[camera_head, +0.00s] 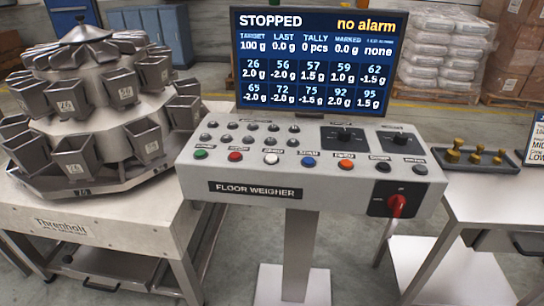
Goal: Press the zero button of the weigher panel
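The weigher panel (255,191), marked FLOOR WEIGHER, stands on a pedestal in the middle of the head view. Its front row has green (200,154), red (235,156), white (271,159), blue (309,161), orange (346,164), black (383,167) and grey (419,169) buttons. Their labels are too small to read, so I cannot tell which is zero. The screen (320,62) behind reads STOPPED, no alarm, target 100 g, last 0.0 g, tally 0 pcs. Neither of my grippers is in view.
Small grey knobs (242,139) sit behind the buttons; a red rotary switch (396,205) is on the front right. A multihead weigher (95,110) stands left on a steel table. A right-hand table holds a tray of brass weights (476,155). Space above the panel is clear.

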